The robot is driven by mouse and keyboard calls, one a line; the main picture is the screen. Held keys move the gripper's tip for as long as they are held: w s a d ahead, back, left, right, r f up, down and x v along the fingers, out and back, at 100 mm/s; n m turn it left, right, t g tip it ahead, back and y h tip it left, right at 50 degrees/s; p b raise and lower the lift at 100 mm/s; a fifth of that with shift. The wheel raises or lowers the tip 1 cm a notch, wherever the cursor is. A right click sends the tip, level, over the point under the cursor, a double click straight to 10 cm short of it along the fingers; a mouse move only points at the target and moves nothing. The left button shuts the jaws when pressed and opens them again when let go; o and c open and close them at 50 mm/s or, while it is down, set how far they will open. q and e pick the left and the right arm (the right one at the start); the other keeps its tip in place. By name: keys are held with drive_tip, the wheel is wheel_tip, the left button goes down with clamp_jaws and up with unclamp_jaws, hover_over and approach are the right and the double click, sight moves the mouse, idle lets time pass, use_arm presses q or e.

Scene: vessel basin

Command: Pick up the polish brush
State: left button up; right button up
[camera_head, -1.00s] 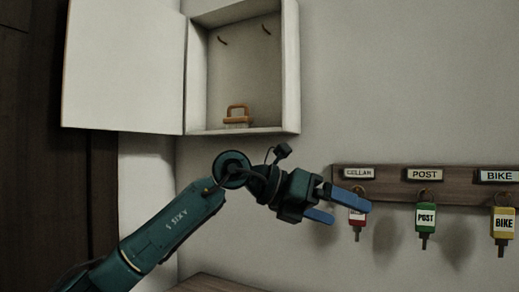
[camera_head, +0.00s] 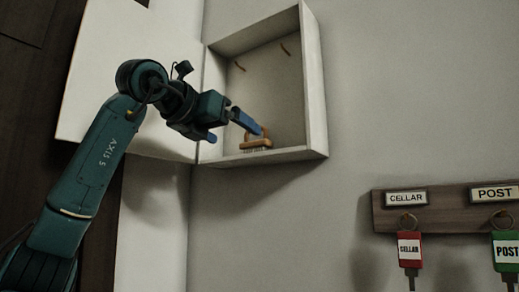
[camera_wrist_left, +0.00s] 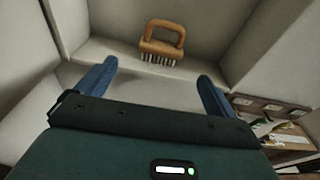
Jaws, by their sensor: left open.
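The polish brush (camera_head: 256,143), with an orange-brown handle and pale bristles, stands on the floor of the open white wall cabinet (camera_head: 316,95). In the head view a blue finger covers part of its handle. My left gripper (camera_head: 233,128) is open and empty at the front of the cabinet, pointing inward. In the left wrist view the whole brush (camera_wrist_left: 162,42) shows ahead of the two fingers (camera_wrist_left: 155,82), roughly centred between them and apart from them. My right gripper is in neither current view.
The cabinet door (camera_head: 100,80) stands open to the left, behind my left arm. Two empty hooks (camera_head: 285,49) are on the cabinet's back wall. A wooden key rack (camera_head: 445,207) with a red CELLAR key and a green POST key hangs at the lower right.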

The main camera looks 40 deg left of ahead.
sight(252, 142)
use_arm(q)
drive_tip(key=x, duration=0.4)
drive_tip(key=shift+w, duration=0.35)
drive_tip(key=x, duration=0.2)
drive_tip(key=p+x, duration=0.1)
drive_tip(key=x, duration=0.1)
drive_tip(key=shift+w+r, duration=0.2)
drive_tip(key=shift+r, duration=0.2)
drive_tip(key=shift+w+f, duration=0.1)
drive_tip(key=shift+w, duration=0.4)
drive_tip(key=shift+c, duration=0.5)
drive_tip(key=c, duration=0.9)
drive_tip(key=shift+c, duration=0.2)
